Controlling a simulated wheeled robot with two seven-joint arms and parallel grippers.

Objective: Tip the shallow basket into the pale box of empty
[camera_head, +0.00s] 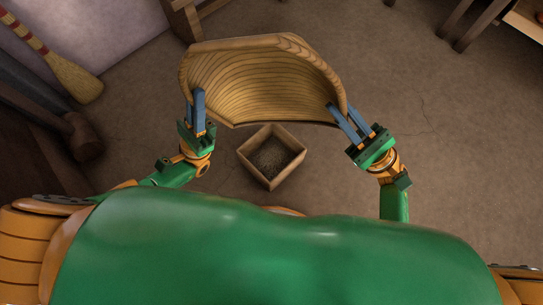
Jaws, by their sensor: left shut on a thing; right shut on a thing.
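The shallow basket (262,85) is a wide, woven, scoop-shaped tray held up between my two grippers. Its hollow inside faces me, tilted steeply, and I see nothing lying in it. My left gripper (198,103) is shut on its left side near the lower rim. My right gripper (343,117) is shut on its right side near the lower rim. The pale box (295,145) is a small open square box on the floor, just below the basket's lower edge in the picture. A dark, grainy mass covers the inside of the box.
A broom (75,78) leans at the upper left. A dark wooden piece with a rounded end (85,140) is at the left. Wooden furniture legs (480,25) stand at the upper right. The floor (455,160) at the right is clear.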

